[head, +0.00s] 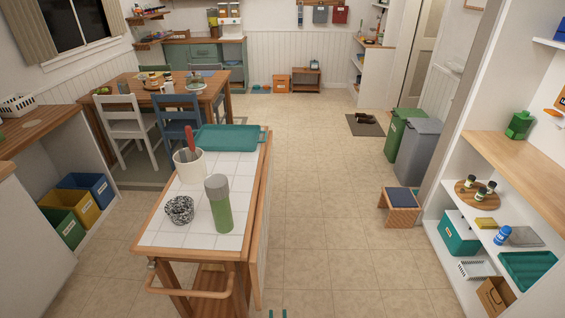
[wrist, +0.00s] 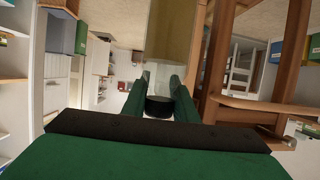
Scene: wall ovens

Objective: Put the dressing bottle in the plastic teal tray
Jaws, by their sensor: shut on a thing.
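My gripper (wrist: 158,92) is shut on a bottle with a pale yellow, see-through body (wrist: 171,32) and a black cap, which I take for the dressing bottle. The cap lies near my palm and the body reaches away between the green fingers. A teal tray (head: 228,138) with handles lies on the cart's far end. Another teal tray (head: 527,270) is on the low right shelf. I cannot tell which is plastic.
The tiled cart (head: 167,230) holds a white crock (head: 189,168), a green bottle with grey cap (head: 219,208) and a speckled object (head: 179,210). A wooden stool (head: 400,207) and bins (head: 417,150) stand at right. Open floor (head: 325,210) lies between cart and shelves.

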